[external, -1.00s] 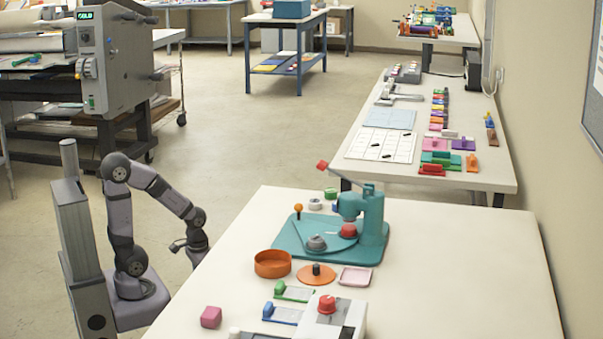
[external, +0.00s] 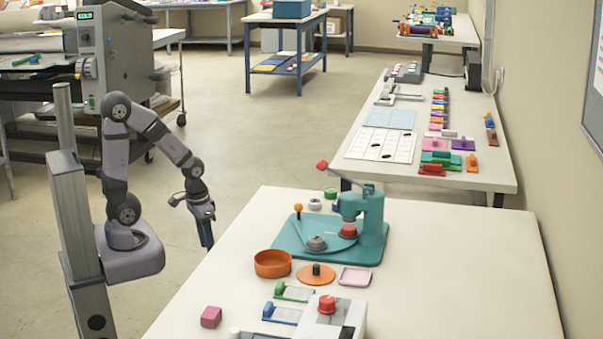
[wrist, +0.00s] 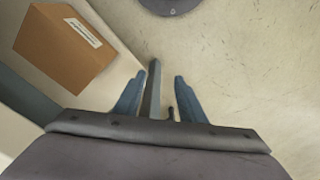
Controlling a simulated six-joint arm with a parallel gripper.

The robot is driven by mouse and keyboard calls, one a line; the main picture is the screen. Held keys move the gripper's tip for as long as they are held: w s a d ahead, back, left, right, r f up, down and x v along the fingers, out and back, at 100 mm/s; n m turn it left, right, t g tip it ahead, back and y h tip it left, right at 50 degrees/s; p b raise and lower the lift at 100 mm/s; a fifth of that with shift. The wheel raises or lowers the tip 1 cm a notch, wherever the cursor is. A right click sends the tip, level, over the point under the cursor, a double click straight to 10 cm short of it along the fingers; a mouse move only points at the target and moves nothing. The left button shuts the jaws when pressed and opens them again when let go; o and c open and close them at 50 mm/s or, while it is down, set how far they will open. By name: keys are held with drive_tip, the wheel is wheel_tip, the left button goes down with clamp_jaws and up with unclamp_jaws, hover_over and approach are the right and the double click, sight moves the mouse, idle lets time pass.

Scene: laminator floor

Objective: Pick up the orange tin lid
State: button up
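The orange tin lid (external: 317,274) is a flat round disc with a dark knob, lying on the near white table. It sits between the open orange tin (external: 272,264) on its left and a pink square tray (external: 355,277) on its right. My gripper (external: 205,238) points down just off the table's left edge, well left of the lid and touching nothing. In the wrist view my gripper (wrist: 160,92) shows two blue fingers apart with nothing held between them. The lid is not in the wrist view.
A teal press (external: 365,225) on a teal base stands behind the lid. Green and blue handled pieces and a white device with a red knob (external: 327,304) lie in front. A pink block (external: 211,317) is near the left edge. The wrist view shows a cardboard box (wrist: 62,48) below.

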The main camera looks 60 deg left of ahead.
drive_tip(key=w+d+r+m+t+p, duration=0.1)
drive_tip(key=w+d+r+p, duration=0.2)
drive_tip(key=r+p, duration=0.4)
drive_tip(key=w+d+r+m+p, duration=0.1)
drive_tip(key=w+d+r+p, duration=0.15)
drive_tip(key=r+p, duration=0.4)
drive_tip(key=w+d+r+m+t+p, duration=0.1)
drive_tip(key=w+d+r+p, duration=0.1)
drive_tip(key=w+r+p, duration=0.35)
drive_tip(key=m+h+p, duration=0.1)
drive_tip(key=m+h, duration=0.3)
drive_tip(key=m, duration=0.4)
approach(316, 265)
drive_tip(key=shift+g, duration=0.3)
drive_tip(key=shift+w+p+x, duration=0.1)
drive_tip(key=shift+p+x, duration=0.8)
drive_tip(key=shift+x, duration=1.2)
drive_tip(key=shift+w+p+x, duration=0.15)
drive_tip(key=shift+p+x, duration=0.75)
drive_tip(key=shift+x, duration=1.15)
clamp_jaws()
